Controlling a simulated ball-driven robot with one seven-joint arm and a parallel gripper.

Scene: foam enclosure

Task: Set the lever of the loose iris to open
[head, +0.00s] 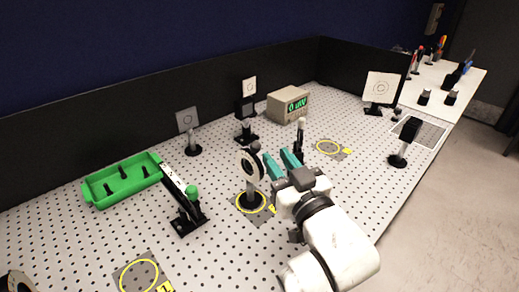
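An iris (249,168), a dark upright ring with a pale face on a black post, stands inside a yellow circle on a grey floor plate (268,212). A small dark round knob (255,147) shows at its upper right, apparently the lever's end. I cannot read the lever's setting. My gripper (276,156) has two teal fingers apart with nothing seen between them. It is just right of the iris, fingertips close to the knob. I cannot tell whether they touch. Another dark ring (16,282) is cut off at the lower left corner.
A black mount with a green knob (192,192) stands left of the iris. A black-and-white post (299,140) stands just behind my gripper. A green tray (121,180), a display box (288,104) and target cards are farther back. Empty yellow circles (328,147) lie on the board.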

